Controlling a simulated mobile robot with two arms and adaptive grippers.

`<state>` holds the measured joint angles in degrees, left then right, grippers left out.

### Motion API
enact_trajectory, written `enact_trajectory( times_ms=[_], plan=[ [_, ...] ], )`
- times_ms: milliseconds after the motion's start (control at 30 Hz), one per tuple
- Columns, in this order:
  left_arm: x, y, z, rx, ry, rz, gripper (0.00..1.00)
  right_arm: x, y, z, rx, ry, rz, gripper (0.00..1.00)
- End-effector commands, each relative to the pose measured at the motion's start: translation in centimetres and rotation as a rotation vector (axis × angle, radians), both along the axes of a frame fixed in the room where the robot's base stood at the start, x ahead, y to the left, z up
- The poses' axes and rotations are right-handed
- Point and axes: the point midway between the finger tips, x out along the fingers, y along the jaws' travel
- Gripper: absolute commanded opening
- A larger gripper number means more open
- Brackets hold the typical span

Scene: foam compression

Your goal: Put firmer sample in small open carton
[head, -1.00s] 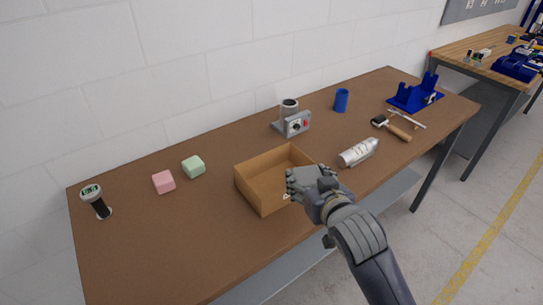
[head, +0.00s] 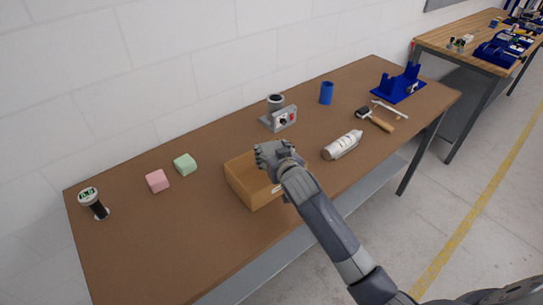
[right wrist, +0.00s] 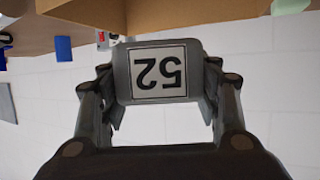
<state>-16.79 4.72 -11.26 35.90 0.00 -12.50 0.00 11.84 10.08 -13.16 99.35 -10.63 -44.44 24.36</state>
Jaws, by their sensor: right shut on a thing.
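A pink foam cube (head: 157,181) and a green foam cube (head: 185,164) lie side by side on the left half of the table; their look does not show which is firmer. The small open carton (head: 258,195) is right of them, its inside partly hidden by my right arm. My right gripper (head: 272,154) is above the carton's back right part. In the right wrist view, the right gripper (right wrist: 160,85) is shut on a grey block (right wrist: 125,78) with a white label that appears to read 52. My left gripper is out of view.
A gauge with a small display (head: 92,203) stands at the far left. The table (head: 130,240) is clear at front left.

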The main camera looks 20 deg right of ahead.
Motion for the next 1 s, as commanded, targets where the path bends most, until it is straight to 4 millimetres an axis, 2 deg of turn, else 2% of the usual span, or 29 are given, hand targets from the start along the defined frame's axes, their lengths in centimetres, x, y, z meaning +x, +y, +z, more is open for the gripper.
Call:
enact_trajectory(
  times_ms=[167,300,433,1000],
  plan=[
    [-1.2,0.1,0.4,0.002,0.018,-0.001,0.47,0.8,0.1,-0.4,0.000,0.003,0.000,0.45],
    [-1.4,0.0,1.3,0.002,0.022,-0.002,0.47,0.7,0.2,-2.4,0.000,0.006,0.001,0.45],
    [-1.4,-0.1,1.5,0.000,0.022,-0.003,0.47,0.7,0.2,-3.5,0.000,0.002,0.001,0.45],
    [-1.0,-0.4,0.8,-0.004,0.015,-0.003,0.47,0.7,0.1,-4.7,0.001,0.001,0.001,0.45]
  ],
)
